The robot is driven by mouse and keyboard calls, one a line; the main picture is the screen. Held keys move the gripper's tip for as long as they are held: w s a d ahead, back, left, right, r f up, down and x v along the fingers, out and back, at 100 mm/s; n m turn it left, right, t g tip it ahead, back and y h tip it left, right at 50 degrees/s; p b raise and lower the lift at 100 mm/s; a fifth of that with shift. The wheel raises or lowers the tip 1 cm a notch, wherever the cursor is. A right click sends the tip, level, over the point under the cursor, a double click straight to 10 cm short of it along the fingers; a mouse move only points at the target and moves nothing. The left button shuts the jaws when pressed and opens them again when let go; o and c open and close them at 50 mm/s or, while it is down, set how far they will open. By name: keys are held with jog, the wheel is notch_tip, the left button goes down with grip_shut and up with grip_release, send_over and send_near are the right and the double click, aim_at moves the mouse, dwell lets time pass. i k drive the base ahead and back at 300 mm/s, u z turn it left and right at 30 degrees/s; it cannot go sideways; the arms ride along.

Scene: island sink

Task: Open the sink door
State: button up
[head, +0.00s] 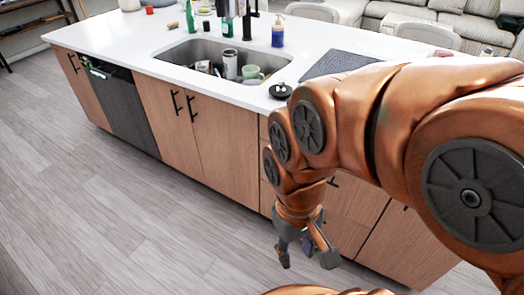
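The cabinet under the sink has two wooden doors, a left sink door (166,125) and a right sink door (225,150). Both look closed, with black vertical handles (183,104) side by side near their shared middle edge. The sink (215,63) is set in the white countertop above them. My gripper (305,262) hangs at the end of my copper-coloured arm, low and to the right of the right sink door. Its fingers are spread apart, with nothing seen between them. It is clear of the handles.
A dark dishwasher (120,104) stands left of the sink doors. Drawers (357,200) lie to the right, partly hidden by my arm. Cups stand in the sink, and bottles and a drying mat (340,63) are on the counter. The wood floor (130,210) before the doors is clear.

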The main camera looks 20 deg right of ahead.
aim_at(227, 134)
jog(key=u, duration=0.45)
jog(key=i, duration=0.8)
jog(key=u, duration=0.25)
